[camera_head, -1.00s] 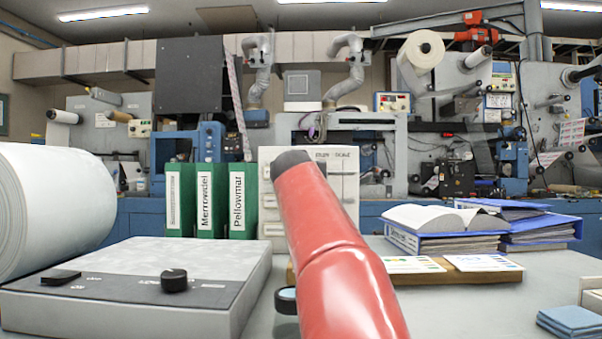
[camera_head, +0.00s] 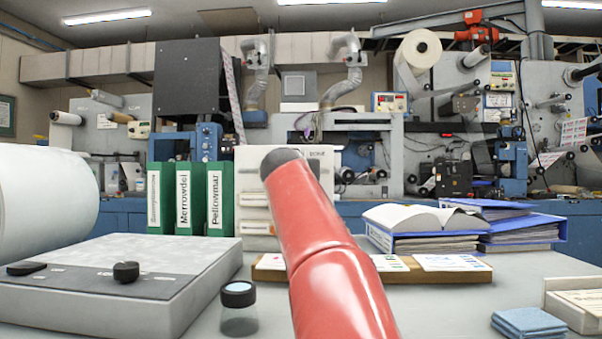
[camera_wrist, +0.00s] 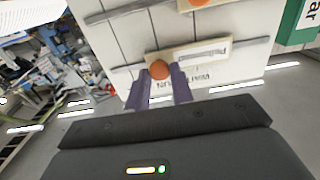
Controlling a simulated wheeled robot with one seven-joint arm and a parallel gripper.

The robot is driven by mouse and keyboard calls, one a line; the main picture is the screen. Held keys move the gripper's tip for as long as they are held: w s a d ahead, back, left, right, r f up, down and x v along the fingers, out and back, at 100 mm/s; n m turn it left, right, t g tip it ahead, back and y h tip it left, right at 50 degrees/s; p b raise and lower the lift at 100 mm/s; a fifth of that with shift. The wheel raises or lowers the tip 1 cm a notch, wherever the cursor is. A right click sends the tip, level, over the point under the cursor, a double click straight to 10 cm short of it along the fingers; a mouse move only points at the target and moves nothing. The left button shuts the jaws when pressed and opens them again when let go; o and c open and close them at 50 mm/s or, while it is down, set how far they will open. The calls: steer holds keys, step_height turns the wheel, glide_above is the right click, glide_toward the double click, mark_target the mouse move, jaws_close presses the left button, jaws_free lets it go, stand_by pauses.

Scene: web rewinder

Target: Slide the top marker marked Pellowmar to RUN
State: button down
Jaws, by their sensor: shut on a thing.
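A white board (camera_head: 246,165) with horizontal rails stands upright behind the table, partly hidden by my red arm in the head view. It carries pale label-plate markers; one marker plate (camera_head: 257,199) shows there. In the wrist view the board (camera_wrist: 122,40) appears upside down. A marker plate (camera_wrist: 205,54) there has an orange knob (camera_wrist: 160,70) and inverted lettering too small to read surely. My gripper (camera_wrist: 161,80) is shut on this knob, one finger on each side. A second orange knob (camera_wrist: 197,2) is at the frame's top edge. My gripper is hidden in the head view.
Green binders (camera_head: 190,198) stand left of the board. A grey control box (camera_head: 110,290) with a black dial, a large white roll (camera_head: 45,200) and a small dark-lidded jar (camera_head: 239,305) are at left. Open books and blue binders (camera_head: 480,240) lie at right.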

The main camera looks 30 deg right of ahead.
steer(key=c, duration=1.2)
jaws_free()
steer(key=shift+c, duration=0.2)
steer(key=shift+a, duration=0.15)
steer(key=b+v, duration=0.2)
steer(key=v, duration=0.5)
steer(key=shift+s+a, duration=0.2)
steer(key=shift+s, duration=0.05)
